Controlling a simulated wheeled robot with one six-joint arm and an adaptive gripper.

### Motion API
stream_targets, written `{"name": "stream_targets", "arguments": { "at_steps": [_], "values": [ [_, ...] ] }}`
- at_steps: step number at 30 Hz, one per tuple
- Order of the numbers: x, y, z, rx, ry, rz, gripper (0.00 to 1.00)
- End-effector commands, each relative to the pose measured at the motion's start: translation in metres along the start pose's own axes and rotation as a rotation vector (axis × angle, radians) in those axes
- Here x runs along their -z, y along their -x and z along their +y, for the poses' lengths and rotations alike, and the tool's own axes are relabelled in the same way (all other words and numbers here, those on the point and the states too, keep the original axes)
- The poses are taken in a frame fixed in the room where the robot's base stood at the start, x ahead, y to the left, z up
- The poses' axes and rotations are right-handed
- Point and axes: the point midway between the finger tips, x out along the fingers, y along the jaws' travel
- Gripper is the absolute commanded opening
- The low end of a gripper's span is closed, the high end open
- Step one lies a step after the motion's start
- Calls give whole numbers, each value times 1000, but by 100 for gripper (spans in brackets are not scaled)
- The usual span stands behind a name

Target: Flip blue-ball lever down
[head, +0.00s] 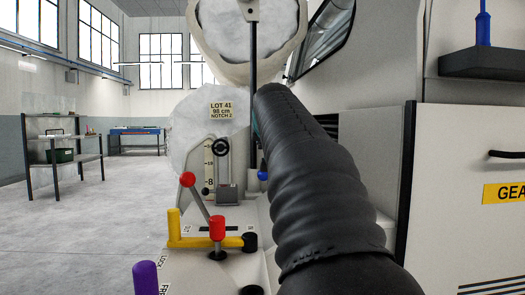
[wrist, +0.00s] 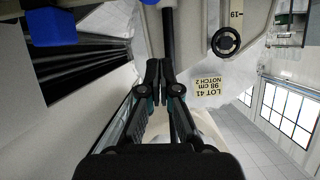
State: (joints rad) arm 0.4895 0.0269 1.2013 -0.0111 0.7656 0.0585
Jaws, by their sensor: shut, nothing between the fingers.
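In the head view the blue ball (head: 262,176) is small and sits just left of my black-sleeved arm, low beside a dark upright rod (head: 253,95). The lever's arm is mostly hidden, so its tilt is hard to tell. My gripper (wrist: 159,66) is shut and empty in the wrist view, its fingertips together close to a dark rod. In the head view my arm hides most of it. A bit of blue (wrist: 149,2) is cut off at the wrist view's top edge; I cannot tell whether it is the ball.
A red-ball lever (head: 187,179), a yellow handle (head: 190,241) and a purple knob (head: 145,279) stand on the panel in front. A ringed pointer (head: 222,146) is on a scale below the LOT 41 label (head: 222,111). A white cabinet (head: 463,200) fills the right. Open floor lies left.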

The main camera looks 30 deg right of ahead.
Motion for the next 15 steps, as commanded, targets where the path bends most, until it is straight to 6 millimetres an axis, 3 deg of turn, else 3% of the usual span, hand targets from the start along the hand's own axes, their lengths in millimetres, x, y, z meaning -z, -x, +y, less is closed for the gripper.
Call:
{"name": "stream_targets", "arguments": {
  "at_steps": [6, 15],
  "values": [
    [1, 35, -2, 1, 0, 2, 0],
    [1, 49, -2, 1, 1, 2, 0]
  ]
}}
